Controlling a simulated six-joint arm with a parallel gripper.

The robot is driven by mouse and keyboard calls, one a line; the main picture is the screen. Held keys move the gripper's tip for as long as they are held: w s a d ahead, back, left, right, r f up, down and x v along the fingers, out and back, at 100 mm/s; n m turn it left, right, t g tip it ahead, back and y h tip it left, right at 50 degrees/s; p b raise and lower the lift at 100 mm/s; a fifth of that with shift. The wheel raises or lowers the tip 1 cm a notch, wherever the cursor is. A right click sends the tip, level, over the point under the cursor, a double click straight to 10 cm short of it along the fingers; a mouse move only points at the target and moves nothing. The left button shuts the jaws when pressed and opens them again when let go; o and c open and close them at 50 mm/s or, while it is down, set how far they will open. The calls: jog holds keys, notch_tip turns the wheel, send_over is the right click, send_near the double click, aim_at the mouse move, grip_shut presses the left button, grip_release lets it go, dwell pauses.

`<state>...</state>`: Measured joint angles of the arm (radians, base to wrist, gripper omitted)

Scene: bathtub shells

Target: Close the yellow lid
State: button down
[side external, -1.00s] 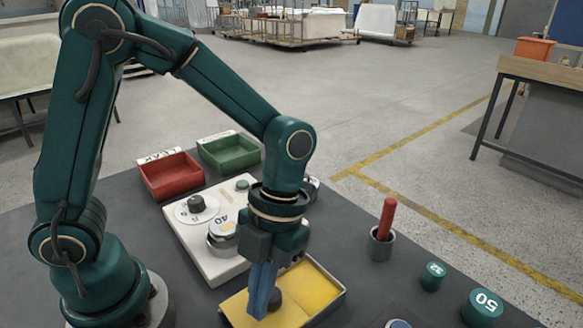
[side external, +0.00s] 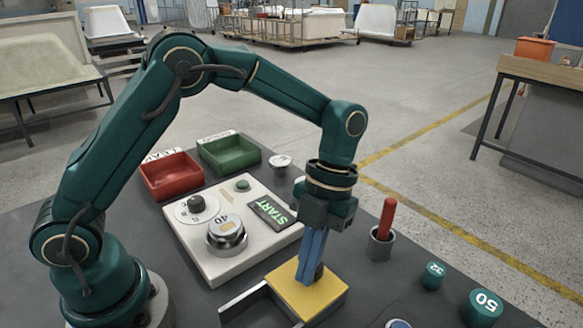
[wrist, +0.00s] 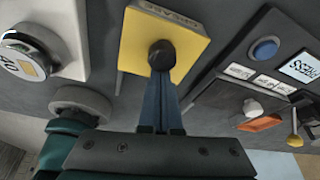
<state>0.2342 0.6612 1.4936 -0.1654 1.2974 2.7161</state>
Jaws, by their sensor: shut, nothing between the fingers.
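The yellow lid (side external: 322,300) is a flat square plate with a dark knob (wrist: 161,54). In the side view it lies over the right end of a low box, and bare grey rails (side external: 243,300) stick out to its left. The wrist view shows the lid (wrist: 140,42) with dark lettering along its far edge. My gripper (side external: 304,280) is shut and empty, its blue fingers pointing down at the lid beside the knob. In the wrist view the fingertips (wrist: 161,72) meet the knob's near side; whether they touch it I cannot tell. The box's inside is hidden.
A white panel (side external: 190,238) with a dial, a round "40" piece and a START display stands left of the lid. Red (side external: 170,178) and green (side external: 230,154) trays lie behind. A cup with a red handle (side external: 386,222) and green weights (side external: 483,307) stand right.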

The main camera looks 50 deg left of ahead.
jog(key=shift+w, duration=0.35)
jog(key=shift+s, duration=0.1)
jog(key=shift+s+d, duration=0.2)
jog(key=shift+s, duration=0.5)
jog(key=shift+s+d, duration=0.15)
jog(key=shift+s, duration=0.55)
jog(key=shift+s+d, duration=0.2)
jog(key=shift+s, duration=0.6)
jog(key=d+v, duration=0.1)
jog(key=v, duration=0.8)
notch_tip(320, 180, up, 6)
jog(key=n+t, duration=0.1)
jog(key=t, duration=0.1)
send_over(291, 304)
jog(key=w+a, duration=0.2)
jog(key=a, duration=0.1)
jog(key=s+a+f+n+t, duration=0.2)
jog(key=s+a+n+t, duration=0.1)
jog(key=n, duration=1.3)
jog(key=s+a+f+n+t+y, duration=0.1)
jog(key=s+a+n+t, duration=0.3)
jog(key=n, duration=1.2)
jog(key=shift+a+f, duration=0.25)
jog(key=shift+f, duration=0.5)
